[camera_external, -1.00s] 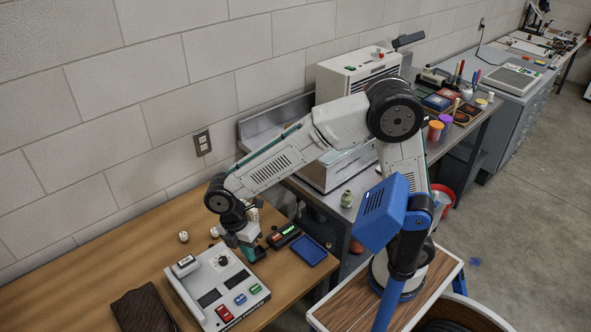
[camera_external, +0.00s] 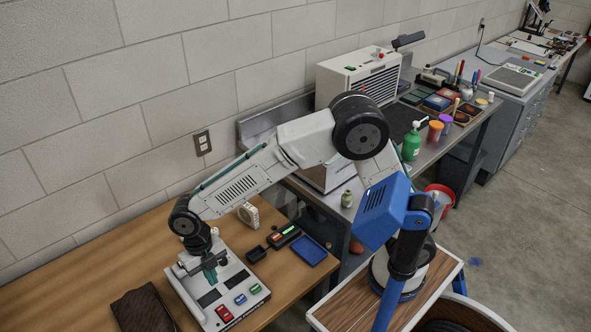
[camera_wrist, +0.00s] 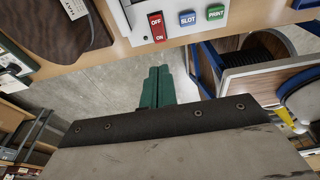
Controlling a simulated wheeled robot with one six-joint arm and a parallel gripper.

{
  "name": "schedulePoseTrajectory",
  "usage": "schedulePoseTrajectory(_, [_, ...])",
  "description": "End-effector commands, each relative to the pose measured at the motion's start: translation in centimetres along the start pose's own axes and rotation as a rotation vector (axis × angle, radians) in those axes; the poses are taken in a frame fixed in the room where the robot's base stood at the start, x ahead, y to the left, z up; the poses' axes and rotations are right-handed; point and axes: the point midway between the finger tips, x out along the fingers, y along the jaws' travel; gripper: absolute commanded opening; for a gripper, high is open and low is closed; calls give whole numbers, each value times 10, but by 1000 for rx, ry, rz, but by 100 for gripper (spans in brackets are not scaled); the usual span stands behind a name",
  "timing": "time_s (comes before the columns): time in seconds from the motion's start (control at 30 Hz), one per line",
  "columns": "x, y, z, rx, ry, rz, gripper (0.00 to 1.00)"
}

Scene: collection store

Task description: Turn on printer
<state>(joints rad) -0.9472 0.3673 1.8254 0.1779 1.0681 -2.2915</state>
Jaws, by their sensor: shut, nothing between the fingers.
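The printer is a white box (camera_external: 199,308) on the wooden table, with two dark panels on top. Its red switch (camera_external: 224,312) is at the front left of the top, with a blue button (camera_external: 240,299) and a green button (camera_external: 255,289) to its right. In the wrist view the red switch (camera_wrist: 156,27) reads OFF and ON; the blue SLOT button (camera_wrist: 187,18) and green PRINT button (camera_wrist: 216,12) are beside it. My gripper (camera_external: 211,277) is shut and empty above the printer's back half, behind the switch. Its green fingers (camera_wrist: 158,72) appear apart from the switch.
A black device with a green display (camera_external: 284,236) and a blue tray (camera_external: 309,250) lie to the right. A small white round-faced object (camera_external: 248,214) stands behind. The table's far left is clear.

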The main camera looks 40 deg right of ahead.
Motion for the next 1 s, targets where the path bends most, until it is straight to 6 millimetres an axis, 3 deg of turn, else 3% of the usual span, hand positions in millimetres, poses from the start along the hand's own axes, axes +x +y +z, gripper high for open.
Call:
schedulePoseTrajectory(0.27, [18, -1, 0, 1, 2, -4, 0])
schedulePoseTrajectory(0.7, [108, -1, 0, 2, 2, -3, 0])
schedulePoseTrajectory(1.0, [138, 0, 0, 2, 0, -1, 0])
